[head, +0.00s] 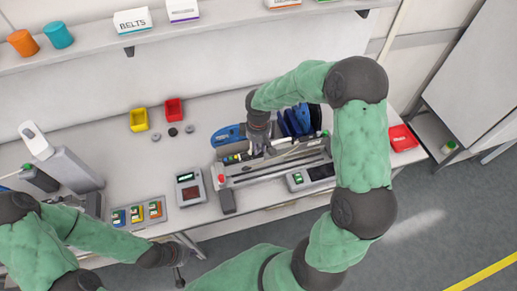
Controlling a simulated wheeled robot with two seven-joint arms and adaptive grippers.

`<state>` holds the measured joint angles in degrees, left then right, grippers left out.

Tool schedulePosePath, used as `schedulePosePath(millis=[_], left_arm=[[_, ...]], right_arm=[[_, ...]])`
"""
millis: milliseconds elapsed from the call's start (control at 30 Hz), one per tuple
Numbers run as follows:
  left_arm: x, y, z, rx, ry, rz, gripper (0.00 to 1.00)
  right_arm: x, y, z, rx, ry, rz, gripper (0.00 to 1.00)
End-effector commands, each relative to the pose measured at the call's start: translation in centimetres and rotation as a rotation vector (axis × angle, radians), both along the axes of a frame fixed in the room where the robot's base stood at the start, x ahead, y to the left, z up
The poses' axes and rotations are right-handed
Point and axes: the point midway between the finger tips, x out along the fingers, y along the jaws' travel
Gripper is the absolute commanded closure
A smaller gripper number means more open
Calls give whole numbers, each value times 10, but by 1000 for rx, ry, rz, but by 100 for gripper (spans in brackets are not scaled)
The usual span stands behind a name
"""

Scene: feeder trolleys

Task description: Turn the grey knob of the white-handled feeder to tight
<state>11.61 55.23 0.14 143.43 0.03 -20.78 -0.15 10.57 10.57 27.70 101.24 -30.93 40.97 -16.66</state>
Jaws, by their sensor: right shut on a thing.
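The white-handled feeder (284,160) lies in the long grey fixture (228,182) on the bench, with pale handle parts at its upper right. My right gripper (268,151) reaches down from above onto the feeder's left part and is shut on what appears to be its grey knob. The knob itself is hidden by the fingers, so its setting cannot be read. My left gripper (179,278) hangs low in front of the bench, away from the feeder. It is too small and dark to tell whether it is open.
Blue reels (296,122) stand behind the fixture, and a blue feeder part (228,136) lies to its left. A display box (189,188) and a tray of coloured cards (134,215) are further left. Yellow (139,120) and red (174,110) bins stand at the back.

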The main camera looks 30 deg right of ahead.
Motion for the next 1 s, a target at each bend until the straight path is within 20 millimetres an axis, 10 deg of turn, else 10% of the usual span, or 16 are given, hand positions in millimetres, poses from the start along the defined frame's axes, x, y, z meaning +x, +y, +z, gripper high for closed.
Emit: schedulePosePath(millis=[1000], left_arm=[[0, 0, -30, 0, 0, 0, 100]], right_arm=[[0, 0, 0, 0, 0, -472, 100]])
